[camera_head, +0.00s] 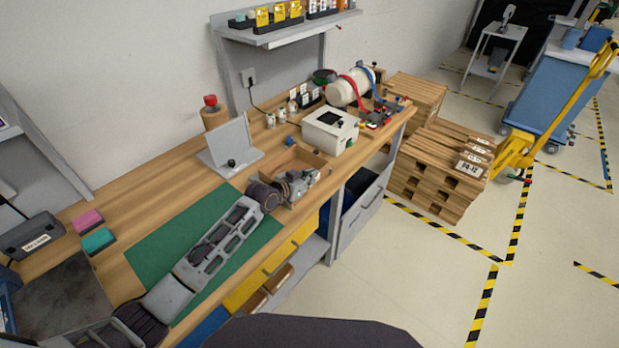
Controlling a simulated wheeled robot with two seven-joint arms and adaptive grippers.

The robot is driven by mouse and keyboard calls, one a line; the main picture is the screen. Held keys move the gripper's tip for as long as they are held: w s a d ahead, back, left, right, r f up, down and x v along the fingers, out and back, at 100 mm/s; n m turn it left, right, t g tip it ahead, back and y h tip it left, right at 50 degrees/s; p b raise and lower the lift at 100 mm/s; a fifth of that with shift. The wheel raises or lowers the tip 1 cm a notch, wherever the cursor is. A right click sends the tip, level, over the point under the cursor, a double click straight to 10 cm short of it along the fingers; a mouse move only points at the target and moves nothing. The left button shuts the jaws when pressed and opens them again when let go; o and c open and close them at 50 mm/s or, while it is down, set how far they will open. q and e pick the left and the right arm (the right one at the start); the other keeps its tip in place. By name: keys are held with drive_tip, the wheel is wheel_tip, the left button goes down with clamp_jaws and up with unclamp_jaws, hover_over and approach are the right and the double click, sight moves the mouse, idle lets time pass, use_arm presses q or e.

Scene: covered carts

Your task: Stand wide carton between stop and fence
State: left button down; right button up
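My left arm reaches in from the lower left across the green mat (150,243). My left gripper (303,183) is at an open light-wood box (298,157), over or inside it; whether its fingers are apart or hold anything is too small to tell. A grey upright plate on a flat base (230,143), perhaps the fence, stands on the bench behind the box, with a small black knob on its base. I cannot make out a separate stop or a clearly recognisable wide carton. My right gripper is not in view.
A white device (330,131) stands right of the wooden box. A red-topped post (211,110) stands behind the plate. Pink (88,221) and teal (98,241) blocks lie at left. Stacked pallets (440,168) stand beyond the bench. The green mat's left part is clear.

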use_arm(q)
drive_tip(key=c, duration=1.6)
unclamp_jaws()
drive_tip(key=shift+o, duration=0.2)
drive_tip(key=shift+f, duration=0.1)
drive_tip(key=v, duration=1.2)
drive_tip(key=shift+s, duration=0.1)
